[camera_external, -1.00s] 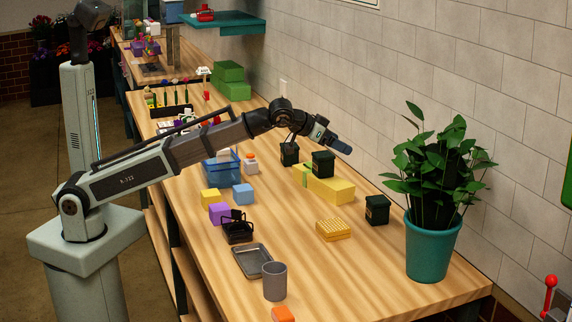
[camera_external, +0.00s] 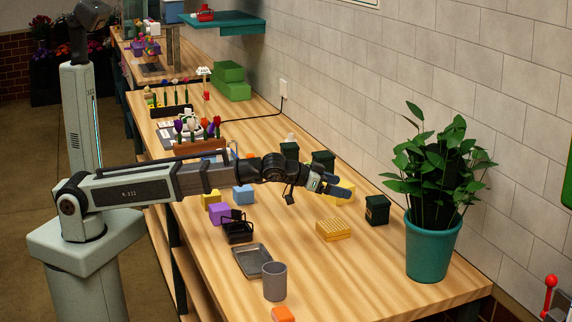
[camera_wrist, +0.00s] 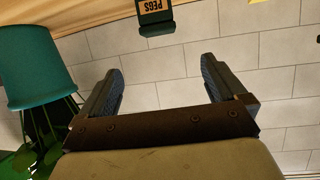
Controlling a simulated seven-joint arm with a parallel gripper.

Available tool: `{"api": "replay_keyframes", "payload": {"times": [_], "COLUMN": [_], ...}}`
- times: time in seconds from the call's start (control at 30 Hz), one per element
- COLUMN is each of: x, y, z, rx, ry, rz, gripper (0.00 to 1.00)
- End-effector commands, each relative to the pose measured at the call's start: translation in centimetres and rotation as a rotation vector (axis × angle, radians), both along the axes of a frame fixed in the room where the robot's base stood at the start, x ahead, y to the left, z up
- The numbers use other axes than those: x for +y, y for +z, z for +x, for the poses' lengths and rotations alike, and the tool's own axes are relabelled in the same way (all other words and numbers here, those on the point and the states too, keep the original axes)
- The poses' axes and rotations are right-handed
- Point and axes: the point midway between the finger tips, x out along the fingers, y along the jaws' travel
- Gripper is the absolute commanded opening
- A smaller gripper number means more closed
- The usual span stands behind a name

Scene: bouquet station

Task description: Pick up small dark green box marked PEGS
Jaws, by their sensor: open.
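A small dark green box with an orange label reading PEGS (camera_wrist: 155,20) shows at the top edge of the wrist view, upside down and partly cut off. It appears to be the dark green box (camera_external: 377,210) left of the plant pot in the external view, where its label cannot be read. My gripper (camera_external: 343,190) is open and empty, above the table to the left of that box and apart from it. Its two spread fingers (camera_wrist: 168,90) show in the wrist view, with only the wall between them.
A teal plant pot (camera_external: 432,248) stands right of the box. Two more dark green boxes (camera_external: 323,160) (camera_external: 289,151) stand behind my gripper. A yellow grid-topped block (camera_external: 333,230), a metal tray (camera_external: 252,261) and a grey cup (camera_external: 274,281) are nearer. The front right table is clear.

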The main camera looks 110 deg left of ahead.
Motion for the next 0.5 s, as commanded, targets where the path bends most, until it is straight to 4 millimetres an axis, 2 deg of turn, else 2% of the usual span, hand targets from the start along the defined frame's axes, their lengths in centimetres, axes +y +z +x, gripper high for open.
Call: {"api": "replay_keyframes", "payload": {"times": [0.17, 0.5], "x": [0.9, 4.1], "y": [-0.6, -2.7], "z": [1.2, 5.3], "rx": [0.001, 0.002], "ry": [0.0, 0.001], "rz": [-0.001, -0.001], "gripper": [0.98, 0.98]}}
